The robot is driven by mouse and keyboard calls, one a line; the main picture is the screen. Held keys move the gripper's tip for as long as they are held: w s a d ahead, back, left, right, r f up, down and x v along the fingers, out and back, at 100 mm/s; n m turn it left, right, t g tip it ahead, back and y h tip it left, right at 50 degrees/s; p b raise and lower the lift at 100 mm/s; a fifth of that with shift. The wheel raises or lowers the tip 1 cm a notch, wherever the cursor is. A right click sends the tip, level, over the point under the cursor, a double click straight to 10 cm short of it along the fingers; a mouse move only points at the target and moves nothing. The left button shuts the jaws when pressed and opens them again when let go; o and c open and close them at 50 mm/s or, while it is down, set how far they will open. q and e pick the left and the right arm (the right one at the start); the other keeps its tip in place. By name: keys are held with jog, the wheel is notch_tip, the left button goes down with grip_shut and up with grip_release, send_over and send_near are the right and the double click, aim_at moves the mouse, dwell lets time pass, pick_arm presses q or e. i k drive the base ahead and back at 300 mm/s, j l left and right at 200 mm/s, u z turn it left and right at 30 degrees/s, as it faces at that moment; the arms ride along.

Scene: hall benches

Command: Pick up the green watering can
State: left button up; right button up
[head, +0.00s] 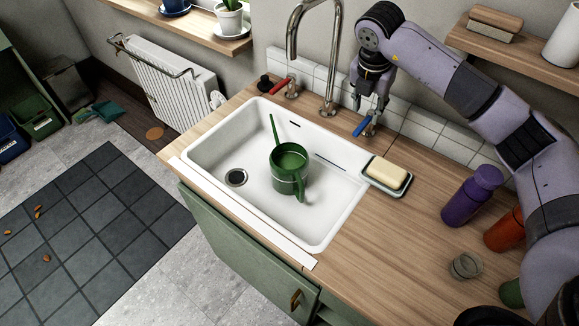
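The green watering can (287,173) stands upright in the white sink (338,212). Its long thin spout (274,130) points up toward the back left, and its handle (301,188) is on the near side. My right gripper (368,110) hangs pointing down behind the sink, beside the blue tap lever (362,126). Its fingers look apart, and I see nothing held between them. It is well away from the can. My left gripper is not in view.
The tall faucet (330,60) and a red lever (279,87) stand behind the sink. A soap dish (398,190) with soap sits at its right. A purple bottle (470,197), an orange bottle (505,231) and a metal lid (466,266) stand on the counter (390,260).

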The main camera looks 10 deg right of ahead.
aim_at(285, 159)
jog(key=k+j, duration=0.5)
jog(key=k, duration=0.15)
jog(key=k+j, duration=0.5)
jog(key=k, duration=0.2)
